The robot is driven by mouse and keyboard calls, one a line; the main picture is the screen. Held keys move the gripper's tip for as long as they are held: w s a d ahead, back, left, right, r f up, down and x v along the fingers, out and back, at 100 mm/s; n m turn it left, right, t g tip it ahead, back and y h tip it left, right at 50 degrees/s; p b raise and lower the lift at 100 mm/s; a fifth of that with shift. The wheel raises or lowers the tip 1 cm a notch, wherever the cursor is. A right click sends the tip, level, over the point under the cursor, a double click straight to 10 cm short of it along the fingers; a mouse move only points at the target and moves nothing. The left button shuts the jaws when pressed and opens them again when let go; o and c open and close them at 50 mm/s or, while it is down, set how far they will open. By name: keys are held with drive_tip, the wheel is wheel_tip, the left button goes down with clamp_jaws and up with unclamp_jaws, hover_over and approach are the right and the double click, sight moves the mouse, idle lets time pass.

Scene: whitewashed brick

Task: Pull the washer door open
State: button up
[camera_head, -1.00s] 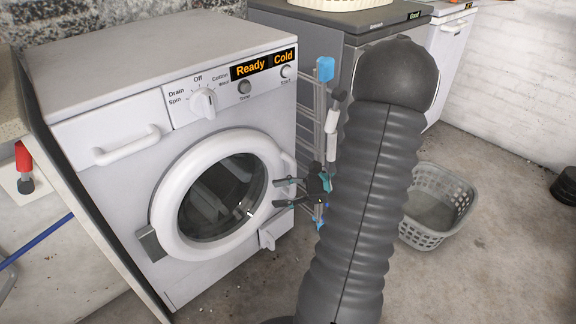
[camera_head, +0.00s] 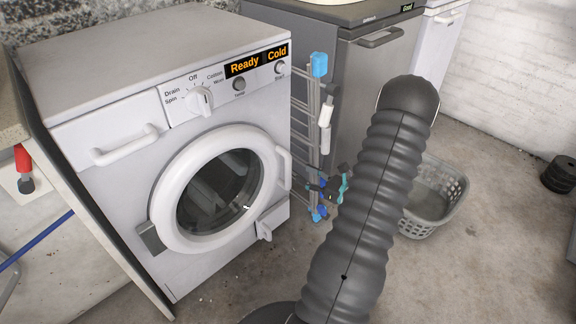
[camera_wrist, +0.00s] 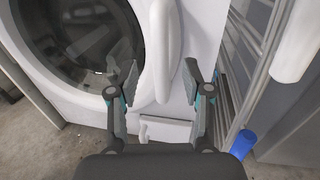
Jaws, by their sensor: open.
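The white washer (camera_head: 95,200) stands at the left with its round door (camera_head: 165,205) closed against the front. The dark glass shows several fins of the drum inside. The door handle (camera_head: 285,167) is a white bar on the door's right edge; in the wrist view the handle (camera_wrist: 164,50) runs upright in the middle. My gripper (camera_head: 314,190) is open and empty, to the right of the handle and apart from it in the head view. In the wrist view my gripper (camera_wrist: 160,76) has one finger on each side of the handle's line; the depth between them is unclear.
A folded drying rack (camera_head: 312,110) with blue corners stands right beside the washer, close to my gripper. A grey machine (camera_head: 375,85) stands behind it. A grey laundry basket (camera_head: 437,205) is on the floor at right. The floor before the washer is clear.

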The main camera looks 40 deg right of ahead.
sight(288, 166)
drive_tip(key=x, duration=0.7)
drive_tip(key=shift+w, duration=0.25)
clamp_jaws()
